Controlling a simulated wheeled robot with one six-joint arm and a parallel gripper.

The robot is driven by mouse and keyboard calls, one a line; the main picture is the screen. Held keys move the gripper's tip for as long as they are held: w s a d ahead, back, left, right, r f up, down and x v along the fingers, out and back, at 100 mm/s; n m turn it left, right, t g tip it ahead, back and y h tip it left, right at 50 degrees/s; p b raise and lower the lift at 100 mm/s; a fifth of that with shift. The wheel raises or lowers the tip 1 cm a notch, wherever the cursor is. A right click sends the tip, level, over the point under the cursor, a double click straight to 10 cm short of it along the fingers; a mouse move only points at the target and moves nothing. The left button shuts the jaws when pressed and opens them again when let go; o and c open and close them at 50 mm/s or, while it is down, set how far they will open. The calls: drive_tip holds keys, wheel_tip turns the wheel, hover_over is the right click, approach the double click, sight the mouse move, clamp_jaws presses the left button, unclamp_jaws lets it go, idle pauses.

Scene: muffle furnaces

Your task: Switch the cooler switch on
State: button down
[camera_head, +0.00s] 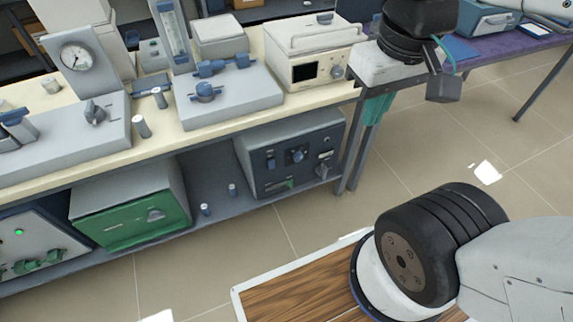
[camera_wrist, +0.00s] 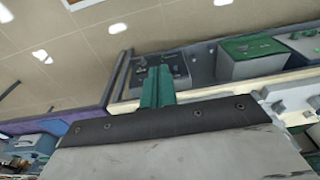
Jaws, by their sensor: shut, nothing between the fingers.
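A grey box with a dark front panel (camera_head: 310,139) stands on the lower shelf at the right end; it could be the cooler, but no label is readable. Its panel carries a blue knob (camera_head: 298,155), a small blue switch (camera_head: 271,163), a green part (camera_head: 279,187) low down and a grey handle-like part (camera_head: 323,170). I cannot tell which is the cooler switch or its position. My gripper (camera_head: 373,118) has green fingers, shut and empty, pointing down beside the bench's right end, right of the box. In the wrist view the fingers (camera_wrist: 157,72) partly cover the dark panel (camera_wrist: 183,72).
The bench top (camera_head: 197,137) above holds a gauge device (camera_head: 75,57), a valve block (camera_head: 230,97) and a cream instrument (camera_head: 312,50). A green-fronted box (camera_head: 132,218) stands left on the shelf. A bench leg (camera_head: 354,150) is close to my fingers.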

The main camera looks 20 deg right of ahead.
drive_tip(key=w+f+m+g+y, duration=0.2)
drive_tip(key=w+f+m+y, duration=0.3)
drive_tip(key=f, duration=0.4)
drive_tip(key=w+d+f+m+g+y, duration=0.1)
drive_tip(key=w+f+m+g+y, duration=0.2)
drive_tip(key=w+f+m, duration=0.45)
drive_tip(key=w+f+m+g+y, duration=0.2)
drive_tip(key=w+f+y, duration=0.15)
drive_tip(key=f, duration=0.65)
drive_tip(key=w+d+f+m+t+y, duration=0.1)
drive_tip(key=w+f+m+t+y, duration=0.15)
drive_tip(key=f+m+t, duration=0.7)
drive_tip(key=w+f+m+t+y, duration=0.1)
drive_tip(key=w+f+m+t, duration=0.25)
drive_tip(key=f+m, duration=1.3)
drive_tip(key=w+d+f+m+t+h, duration=0.3)
drive_tip(key=w+d+f+m+t, duration=0.1)
drive_tip(key=f, duration=0.3)
drive_tip(key=shift+w+f+m, duration=0.4)
drive_tip(key=shift+w+m, duration=0.1)
drive_tip(key=shift+m, duration=0.35)
